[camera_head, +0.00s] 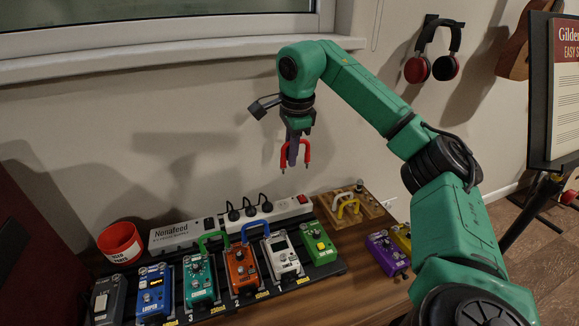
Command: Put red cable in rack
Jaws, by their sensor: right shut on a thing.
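My right gripper (295,137) points down and is shut on the red cable (307,151), a short U-shaped cable whose two ends hang downward. It is held in the air, well above the table and in front of the wall. The wooden rack (371,208) sits on the table below and to the right of the gripper. A yellow cable (348,202) and a white cable (341,195) are at the rack. My left gripper is not in view.
A row of several pedals, including an orange pedal (241,268) and a white pedal (283,258), stands left of the rack. A power strip (180,235) lies behind them. A red cup (121,243) is at left. A purple pedal (386,253) stands in front of the rack.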

